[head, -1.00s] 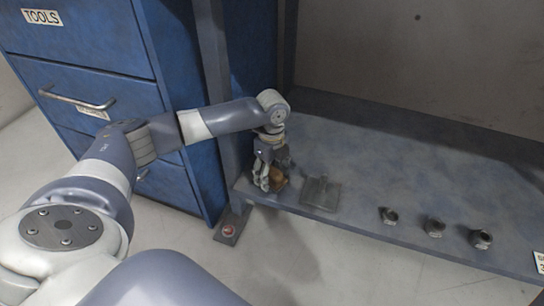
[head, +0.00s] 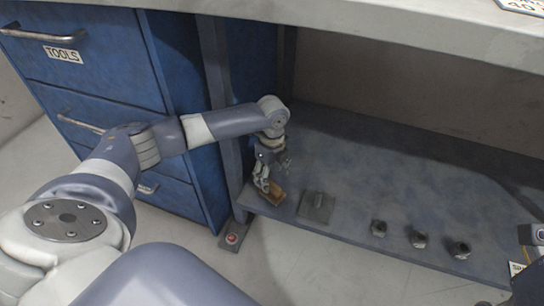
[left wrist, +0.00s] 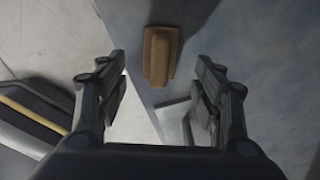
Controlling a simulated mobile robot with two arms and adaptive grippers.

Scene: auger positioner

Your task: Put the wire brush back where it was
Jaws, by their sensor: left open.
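The wire brush (head: 273,193) shows as a brown wooden block lying on the lower shelf near its left front corner. In the left wrist view the brush (left wrist: 160,55) lies beyond the fingertips, between their lines, with bare space on both sides. My left gripper (head: 263,184) is open and empty just above the brush; its two fingers also show apart in the left wrist view (left wrist: 160,68). The brush's bristles are not visible. My right gripper is not in clear view.
A blue drawer cabinet (head: 95,90) stands left. The tabletop (head: 400,25) overhangs the shelf.

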